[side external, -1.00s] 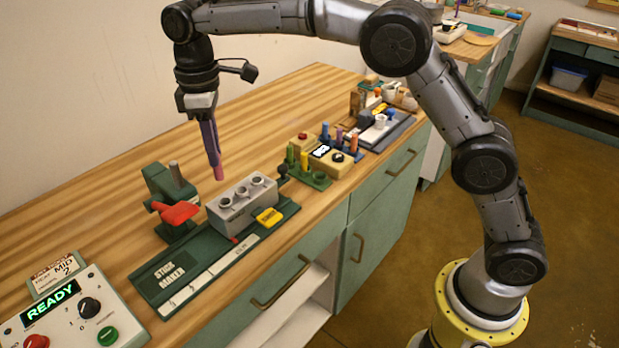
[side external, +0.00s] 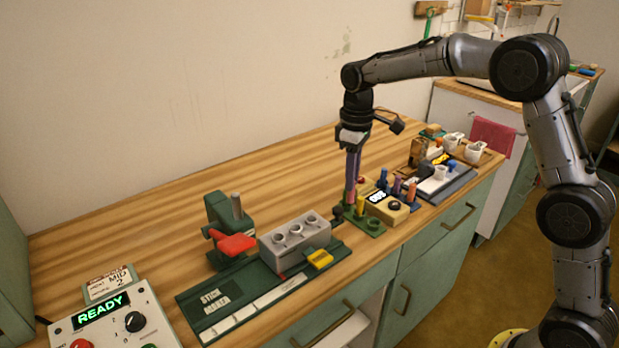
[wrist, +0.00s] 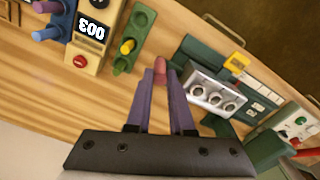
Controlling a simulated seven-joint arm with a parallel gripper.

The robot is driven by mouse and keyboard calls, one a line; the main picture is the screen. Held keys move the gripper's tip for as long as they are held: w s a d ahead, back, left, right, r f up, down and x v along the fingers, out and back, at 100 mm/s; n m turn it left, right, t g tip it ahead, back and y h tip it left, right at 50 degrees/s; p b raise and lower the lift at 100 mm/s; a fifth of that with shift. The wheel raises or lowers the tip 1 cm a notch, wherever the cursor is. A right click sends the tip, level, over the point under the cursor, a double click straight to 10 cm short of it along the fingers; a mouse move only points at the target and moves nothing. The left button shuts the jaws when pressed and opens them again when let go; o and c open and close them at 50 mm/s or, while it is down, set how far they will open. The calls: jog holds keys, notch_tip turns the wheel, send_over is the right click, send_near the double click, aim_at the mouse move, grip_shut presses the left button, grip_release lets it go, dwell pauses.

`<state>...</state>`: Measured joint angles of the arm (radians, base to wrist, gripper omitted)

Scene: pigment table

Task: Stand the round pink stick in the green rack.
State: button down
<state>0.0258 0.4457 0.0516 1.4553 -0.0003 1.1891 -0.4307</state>
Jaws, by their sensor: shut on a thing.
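My gripper (side external: 351,182) is shut on the round pink stick (side external: 349,196), which hangs roughly upright below the purple fingers. In the wrist view the pink stick's end (wrist: 159,66) shows between the fingertips (wrist: 167,76). The green rack (side external: 376,232) is just to the right of and below the gripper in the side view. The stick is apart from the rack there.
The grey block (side external: 290,247) with round holes stands left of the rack on the stick-maker base, beside a press with a red handle (side external: 237,244). A yellow box with a number display (side external: 388,211) and several colored sticks stand close behind the rack. A control panel reads READY (side external: 101,309).

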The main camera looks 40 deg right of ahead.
jog(key=shift+m, duration=0.8)
jog(key=shift+s+d+f, duration=0.5)
jog(key=shift+d+f, duration=0.5)
jog(key=shift+f, duration=0.05)
jog(key=shift+s+d+f, duration=0.55)
jog(key=shift+d+f, duration=0.45)
jog(key=shift+s+d+f, duration=0.5)
jog(key=shift+d+f, duration=0.5)
jog(key=shift+f, duration=0.05)
jog(key=shift+f, duration=1)
jog(key=c, duration=0.7)
grip_release()
jog(key=shift+r, duration=4.05)
